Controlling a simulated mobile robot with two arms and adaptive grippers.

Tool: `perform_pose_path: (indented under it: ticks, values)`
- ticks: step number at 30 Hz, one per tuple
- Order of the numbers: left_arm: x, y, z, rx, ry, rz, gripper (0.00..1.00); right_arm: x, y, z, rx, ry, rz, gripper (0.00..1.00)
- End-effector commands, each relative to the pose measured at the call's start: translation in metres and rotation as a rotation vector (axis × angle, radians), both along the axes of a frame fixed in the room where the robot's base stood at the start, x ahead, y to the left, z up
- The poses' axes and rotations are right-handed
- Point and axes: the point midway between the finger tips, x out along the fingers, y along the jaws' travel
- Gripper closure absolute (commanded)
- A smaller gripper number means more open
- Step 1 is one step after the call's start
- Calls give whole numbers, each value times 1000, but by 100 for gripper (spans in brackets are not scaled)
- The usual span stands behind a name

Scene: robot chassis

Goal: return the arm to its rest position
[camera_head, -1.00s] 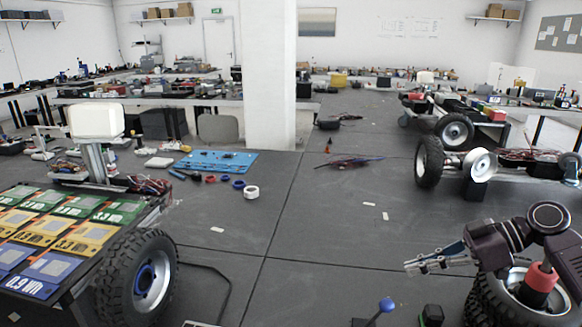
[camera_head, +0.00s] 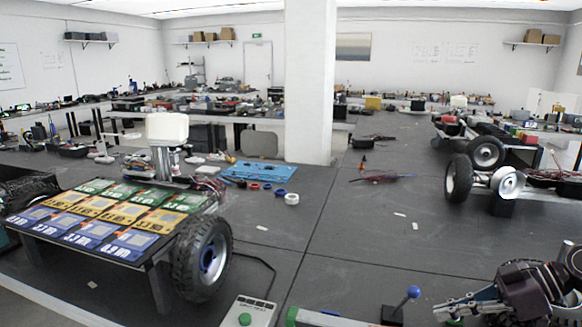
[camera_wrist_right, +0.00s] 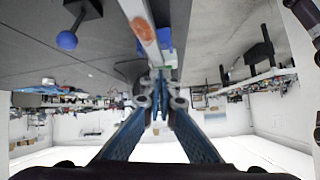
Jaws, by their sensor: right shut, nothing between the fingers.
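My right arm (camera_head: 530,292) comes in at the lower right corner of the head view. My right gripper (camera_head: 440,312) points left, low over the dark bench top, and holds nothing. In the right wrist view its two fingers run together and the tips (camera_wrist_right: 157,82) meet. The picture there is upside down, with the bench at the top and the room below. My left gripper is not in view.
A robot chassis (camera_head: 120,225) with coloured panels and a large wheel (camera_head: 203,257) stands at the left. A blue-knobbed lever (camera_head: 413,292) stands left of my right gripper. Another wheeled chassis (camera_head: 505,183) is at the right. The middle bench (camera_head: 350,240) is mostly clear.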

Motion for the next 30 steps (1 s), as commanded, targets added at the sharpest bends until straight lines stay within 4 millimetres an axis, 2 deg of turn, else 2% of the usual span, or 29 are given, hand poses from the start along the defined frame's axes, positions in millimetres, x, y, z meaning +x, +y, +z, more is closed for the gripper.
perform_pose_path:
  ticks: [8,14,18,22,27,30]
  values:
    - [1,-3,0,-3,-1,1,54,-22,30,-68,-93,110,5,100]
    - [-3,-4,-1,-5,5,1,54,-55,61,-135,-196,207,-7,100]
    - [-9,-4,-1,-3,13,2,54,-91,89,-189,-288,278,-41,100]
    - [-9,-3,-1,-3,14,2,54,-130,114,-230,-370,326,-112,100]
    - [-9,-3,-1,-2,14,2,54,-180,139,-261,-449,364,-271,100]
    - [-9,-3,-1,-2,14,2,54,-204,145,-265,-479,378,-393,100]
